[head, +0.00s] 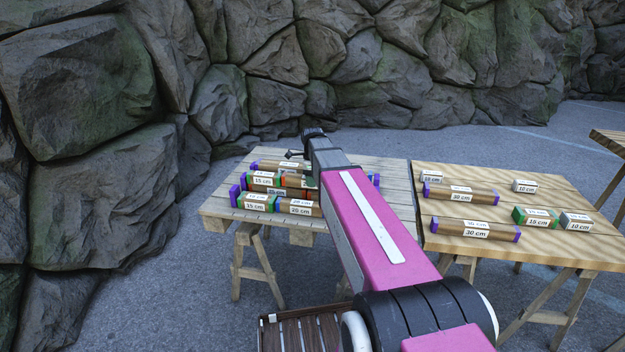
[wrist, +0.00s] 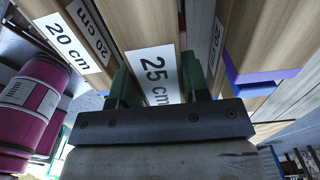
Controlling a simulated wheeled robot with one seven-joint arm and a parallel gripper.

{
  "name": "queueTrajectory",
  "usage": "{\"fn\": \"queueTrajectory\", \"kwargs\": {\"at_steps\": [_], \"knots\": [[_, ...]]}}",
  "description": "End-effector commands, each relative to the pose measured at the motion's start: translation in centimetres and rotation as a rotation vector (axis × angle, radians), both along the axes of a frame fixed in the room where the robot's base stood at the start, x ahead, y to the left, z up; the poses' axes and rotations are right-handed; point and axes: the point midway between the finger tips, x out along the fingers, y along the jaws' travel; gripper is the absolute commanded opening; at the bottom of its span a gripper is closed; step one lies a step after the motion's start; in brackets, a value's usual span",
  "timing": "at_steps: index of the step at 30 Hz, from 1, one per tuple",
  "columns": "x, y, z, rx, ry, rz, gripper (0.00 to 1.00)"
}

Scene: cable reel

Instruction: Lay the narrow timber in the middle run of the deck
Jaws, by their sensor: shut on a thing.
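In the wrist view my gripper (wrist: 156,82) is shut on a timber marked 25 cm (wrist: 153,62), with one finger on each long side. It lies between a timber marked 20 cm (wrist: 62,45) on the left and another timber on the right, with narrow gaps. In the head view my gripper (head: 304,170) is over the deck on the left table (head: 220,210). A 25 cm label (head: 277,192) shows between the front and rear rows there. My arm hides the right part of the deck, and I cannot tell whether the held timber rests on it.
The front row holds a 15 cm timber (head: 255,202) and a 20 cm timber (head: 301,208). The right table (head: 475,205) carries two 30 cm timbers (head: 474,230) and several short ones (head: 536,217). A slatted crate (head: 290,335) stands below. A rock wall rises behind.

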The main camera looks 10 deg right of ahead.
Motion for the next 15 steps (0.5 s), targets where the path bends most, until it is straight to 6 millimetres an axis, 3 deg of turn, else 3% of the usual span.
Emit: {"fn": "queueTrajectory", "kwargs": {"at_steps": [15], "knots": [[0.0,0.0,-0.62,0.0,0.0,0.0,0.13]]}}
